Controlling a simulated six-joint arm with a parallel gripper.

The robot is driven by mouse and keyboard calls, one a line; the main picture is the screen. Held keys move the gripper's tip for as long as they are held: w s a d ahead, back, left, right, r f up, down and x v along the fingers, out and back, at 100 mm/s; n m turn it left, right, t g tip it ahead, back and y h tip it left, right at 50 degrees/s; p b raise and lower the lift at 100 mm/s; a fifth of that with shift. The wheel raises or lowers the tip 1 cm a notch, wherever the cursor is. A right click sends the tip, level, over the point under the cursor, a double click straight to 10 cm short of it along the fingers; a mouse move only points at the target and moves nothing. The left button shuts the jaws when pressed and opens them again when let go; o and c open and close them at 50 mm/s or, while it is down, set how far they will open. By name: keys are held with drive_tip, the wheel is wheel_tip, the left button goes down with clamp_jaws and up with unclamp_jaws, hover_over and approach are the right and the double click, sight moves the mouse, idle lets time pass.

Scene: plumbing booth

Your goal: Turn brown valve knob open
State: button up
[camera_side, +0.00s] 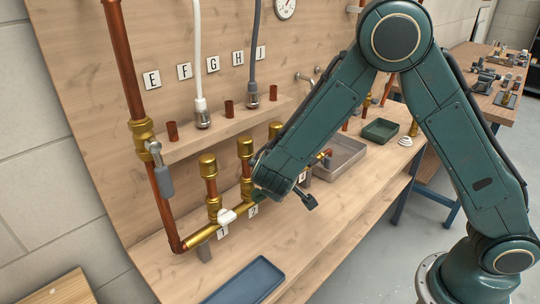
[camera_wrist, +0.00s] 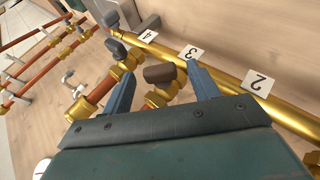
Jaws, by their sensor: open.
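The brown valve knob (camera_wrist: 160,75) shows in the wrist view on a brass valve beside the number 3 tag (camera_wrist: 190,53). My gripper (camera_wrist: 162,69) is open, with one blue finger on each side of the brown knob. Gaps show between the knob and both fingers, and I cannot tell how deep the knob sits between them. In the side view, my gripper (camera_side: 288,192) is low over the brass pipe, right of the number 2 tag (camera_side: 253,210). My arm hides the brown knob there.
A dark grey knob (camera_wrist: 116,48) stands close to my left finger. The brass manifold (camera_wrist: 235,95) runs along the bench. A white knob (camera_side: 227,216) is near tag 1. A blue tray (camera_side: 247,281) lies at the front, and a grey tray (camera_side: 341,158) is behind my gripper.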

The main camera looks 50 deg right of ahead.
drive_tip(key=shift+r, duration=0.1)
drive_tip(key=v, duration=1.3)
drive_tip(key=shift+s+a, duration=0.15)
drive_tip(key=shift+a, duration=0.1)
drive_tip(key=shift+r, duration=0.15)
drive_tip(key=c, duration=0.6)
drive_tip(key=shift+w+d+r+m+y, duration=0.15)
drive_tip(key=shift+w+d+m+y, duration=0.15)
drive_tip(key=shift+y, duration=0.1)
clamp_jaws()
drive_tip(key=shift+w+d+r+m+g+y, duration=0.25)
drive_tip(key=shift+w+d+r+m+y, duration=0.1)
drive_tip(key=shift+r+y, duration=0.4)
drive_tip(key=shift+w+d+r+m+g+y, duration=0.2)
drive_tip(key=shift+d+r+m+y, duration=0.1)
drive_tip(key=shift+r+y, duration=0.45)
drive_tip(key=shift+w+d+r+m+g+y, duration=0.25)
drive_tip(key=shift+w+r+m+y, duration=0.1)
drive_tip(key=shift+r+y, duration=0.4)
